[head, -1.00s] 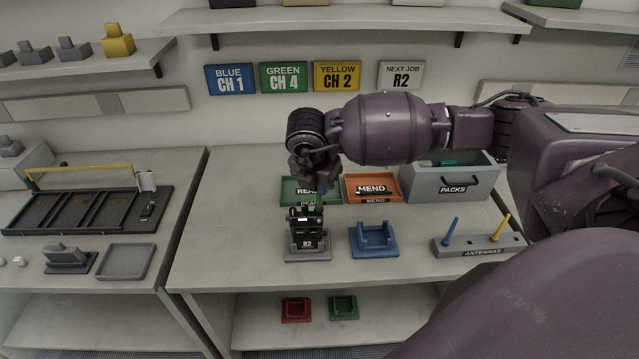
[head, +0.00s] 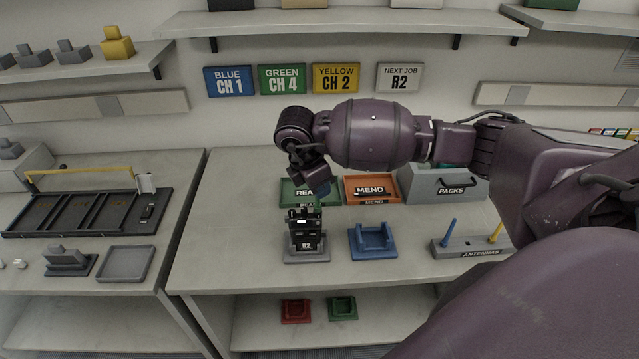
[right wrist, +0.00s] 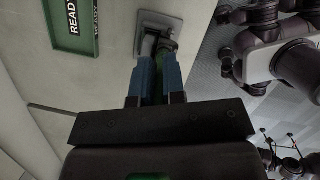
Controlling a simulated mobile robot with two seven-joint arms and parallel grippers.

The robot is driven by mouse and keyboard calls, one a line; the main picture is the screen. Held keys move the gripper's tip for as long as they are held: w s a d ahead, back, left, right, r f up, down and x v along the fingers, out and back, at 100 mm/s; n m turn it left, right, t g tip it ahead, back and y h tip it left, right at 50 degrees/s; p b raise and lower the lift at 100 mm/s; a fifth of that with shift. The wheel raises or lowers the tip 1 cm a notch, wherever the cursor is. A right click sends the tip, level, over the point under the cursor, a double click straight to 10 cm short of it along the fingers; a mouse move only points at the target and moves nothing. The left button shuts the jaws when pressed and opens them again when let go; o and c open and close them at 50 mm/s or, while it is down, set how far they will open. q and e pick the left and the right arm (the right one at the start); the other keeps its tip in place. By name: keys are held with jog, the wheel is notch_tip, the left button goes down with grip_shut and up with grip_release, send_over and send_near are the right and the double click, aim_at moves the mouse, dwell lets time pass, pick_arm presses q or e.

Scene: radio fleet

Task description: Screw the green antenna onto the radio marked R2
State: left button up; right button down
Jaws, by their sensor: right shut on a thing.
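The radio marked R2 (head: 304,238) is black and stands upright in a grey stand (head: 306,256) on the main table. My right gripper (head: 322,190) is just above the radio's top. In the right wrist view its two blue fingers are shut on the green antenna (right wrist: 159,82), which points toward the radio (right wrist: 163,45). The antenna's lower end is close to the radio's top; I cannot tell whether it is seated or touching. The antenna is mostly hidden in the head view. My left gripper is not in view.
A blue stand (head: 373,241) is empty to the right of the radio. The ANTENNAS rack (head: 472,247) holds a blue and a yellow antenna. Green READY tray (head: 297,192), orange MEND tray (head: 371,188) and grey PACKS bin (head: 447,187) stand behind. The table left of the radio is clear.

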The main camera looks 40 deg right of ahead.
jog(key=shift+m, duration=0.3)
jog(key=shift+m, duration=0.4)
jog(key=c, duration=1.6)
grip_release()
jog(key=shift+m+g+p, duration=0.3)
jog(key=shift+m+p, duration=0.05)
jog(key=shift+m, duration=0.05)
jog(key=o, duration=0.5)
jog(key=v, duration=1)
jog(key=shift+a+r+b, duration=0.1)
jog(key=shift+r+b, duration=0.3)
